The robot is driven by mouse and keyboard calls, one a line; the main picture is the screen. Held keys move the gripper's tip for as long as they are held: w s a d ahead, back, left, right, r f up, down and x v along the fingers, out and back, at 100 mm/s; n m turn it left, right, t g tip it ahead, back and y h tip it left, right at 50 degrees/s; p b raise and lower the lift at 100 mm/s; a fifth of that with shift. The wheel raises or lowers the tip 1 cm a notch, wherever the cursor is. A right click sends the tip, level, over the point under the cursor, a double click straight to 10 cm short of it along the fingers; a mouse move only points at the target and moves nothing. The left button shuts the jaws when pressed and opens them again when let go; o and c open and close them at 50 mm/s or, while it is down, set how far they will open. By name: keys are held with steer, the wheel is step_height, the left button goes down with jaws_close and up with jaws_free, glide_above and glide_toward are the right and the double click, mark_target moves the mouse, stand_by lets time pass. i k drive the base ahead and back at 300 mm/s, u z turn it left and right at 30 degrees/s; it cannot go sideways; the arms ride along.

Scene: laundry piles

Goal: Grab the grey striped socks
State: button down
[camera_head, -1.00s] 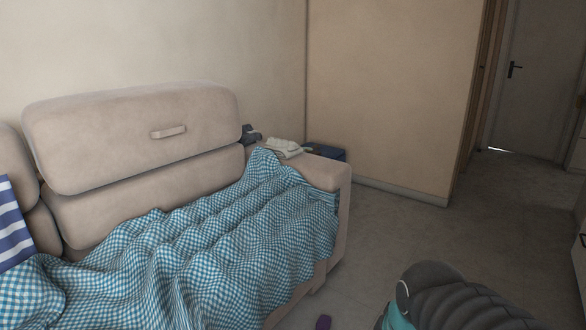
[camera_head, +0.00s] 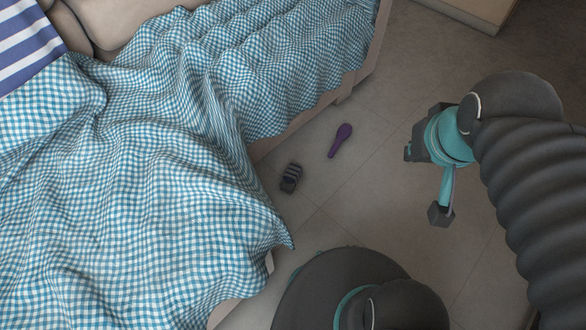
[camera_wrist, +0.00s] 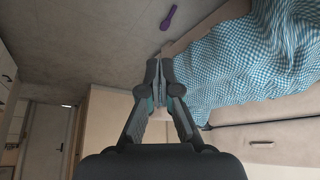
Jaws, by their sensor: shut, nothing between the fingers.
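The grey striped socks (camera_head: 290,178) lie as a small dark bundle with light stripes on the floor, close to the sofa's front, in the head view. I do not see them in the wrist view. My gripper (camera_wrist: 157,62) is shut and empty, its fingers together in the wrist view. In the head view my gripper (camera_head: 426,148) is above the floor, to the right of the socks and well apart from them.
A purple brush-like object (camera_head: 341,138) lies on the floor right of and beyond the socks; it also shows in the wrist view (camera_wrist: 169,18). A blue checked blanket (camera_head: 150,170) covers the sofa and hangs over its front. Floor right of the socks is clear.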

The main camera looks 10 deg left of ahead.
mark_target(291, 177)
steer(key=z, duration=1.45)
steer(key=i, duration=1.15)
steer(key=u, duration=4.25)
